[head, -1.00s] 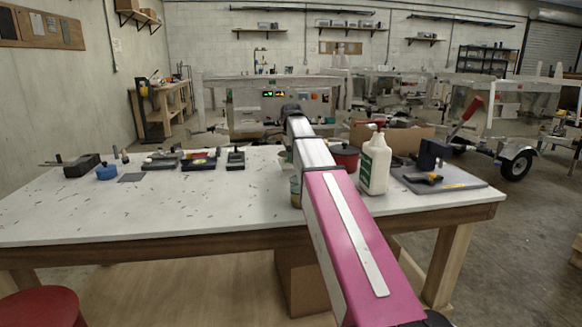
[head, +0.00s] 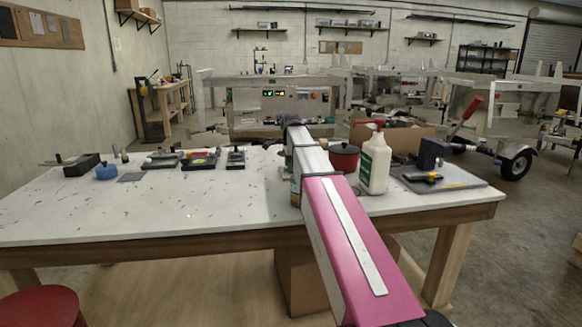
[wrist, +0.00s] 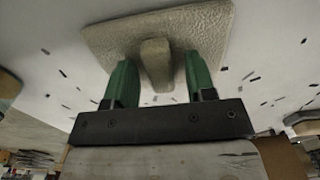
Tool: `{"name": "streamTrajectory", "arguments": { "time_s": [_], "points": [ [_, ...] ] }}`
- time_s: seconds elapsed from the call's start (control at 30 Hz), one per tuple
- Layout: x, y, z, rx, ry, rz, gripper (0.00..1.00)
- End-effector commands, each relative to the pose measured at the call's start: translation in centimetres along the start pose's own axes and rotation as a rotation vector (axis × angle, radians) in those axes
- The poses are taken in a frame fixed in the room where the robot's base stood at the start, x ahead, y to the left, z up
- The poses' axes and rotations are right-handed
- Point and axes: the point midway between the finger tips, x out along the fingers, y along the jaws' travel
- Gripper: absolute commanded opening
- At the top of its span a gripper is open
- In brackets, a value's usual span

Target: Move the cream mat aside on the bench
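The cream mat (wrist: 205,28) shows in the wrist view as a flat, textured square lying on the white bench top. A raised cream grip (wrist: 156,62) stands up from its middle. My gripper (wrist: 158,78) is open, with one green finger on each side of this grip. In the head view my own arm hides the gripper and I cannot make out the mat.
The bench (head: 120,215) is clear at its front left. A white bottle (head: 375,165) and a dark red pot (head: 344,157) stand right of my arm. A grey board (head: 455,178) with tools lies at the right end. Dark trays (head: 200,162) and a blue object (head: 106,172) line the back left.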

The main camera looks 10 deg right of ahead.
Motion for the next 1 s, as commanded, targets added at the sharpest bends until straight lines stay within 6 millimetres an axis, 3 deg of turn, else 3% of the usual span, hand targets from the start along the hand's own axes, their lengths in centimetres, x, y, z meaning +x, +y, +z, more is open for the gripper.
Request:
{"name": "streamTrajectory", "arguments": {
  "time_s": [0.27, 0.7, 1.0],
  "points": [
    [-1.5, -0.1, 0.0, 0.0, 0.0, -0.001, 0.5],
    [-9.4, -0.1, 0.0, 0.0, 0.0, -0.002, 0.5],
    [-12.2, 0.0, 0.0, 0.0, 0.0, 0.0, 0.5]
  ]
}}
